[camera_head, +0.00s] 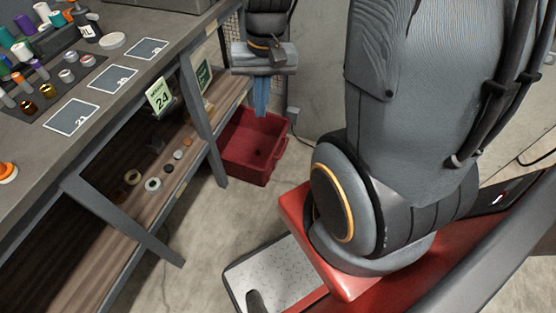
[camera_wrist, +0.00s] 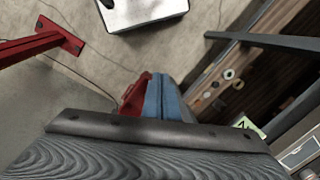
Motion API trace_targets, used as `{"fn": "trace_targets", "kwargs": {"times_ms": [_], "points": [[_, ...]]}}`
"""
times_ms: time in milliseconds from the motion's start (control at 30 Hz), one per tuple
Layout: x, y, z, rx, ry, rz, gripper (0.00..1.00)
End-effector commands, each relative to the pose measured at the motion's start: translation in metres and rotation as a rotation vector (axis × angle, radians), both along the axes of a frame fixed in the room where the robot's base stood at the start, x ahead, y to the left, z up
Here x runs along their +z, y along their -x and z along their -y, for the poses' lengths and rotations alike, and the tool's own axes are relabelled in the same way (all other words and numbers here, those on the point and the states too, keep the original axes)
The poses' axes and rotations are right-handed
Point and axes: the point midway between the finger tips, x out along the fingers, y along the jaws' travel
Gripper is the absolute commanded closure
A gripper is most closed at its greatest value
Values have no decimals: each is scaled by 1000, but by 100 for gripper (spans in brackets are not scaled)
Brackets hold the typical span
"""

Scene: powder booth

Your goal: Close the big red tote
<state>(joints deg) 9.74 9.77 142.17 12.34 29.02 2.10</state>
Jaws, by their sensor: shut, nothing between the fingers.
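The big red tote (camera_head: 246,170) stands on the floor past the end of the bench, and I see into its open inside. I cannot make out a separate lid. My gripper (camera_head: 261,111) has its blue fingers together with nothing between them. It points down over the tote's far side in the head view; I cannot tell whether the tips touch it. In the wrist view the blue fingers (camera_wrist: 163,92) hide most of the tote, and only a red strip (camera_wrist: 133,96) shows beside them.
A workbench (camera_head: 112,108) with bottles, spools and numbered cards runs along the left. A wall (camera_head: 318,70) stands behind the tote. Concrete floor (camera_head: 225,225) in front is clear.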

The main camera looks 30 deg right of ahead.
Motion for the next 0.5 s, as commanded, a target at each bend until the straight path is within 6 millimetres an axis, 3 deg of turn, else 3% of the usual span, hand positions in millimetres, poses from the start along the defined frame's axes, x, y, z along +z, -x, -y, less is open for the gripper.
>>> {"fn": "trace_targets", "kwargs": {"times_ms": [33,500], "points": [[-30,-7,7,-67,-22,-22,100],[-192,-55,60,-653,-245,-158,100]]}}
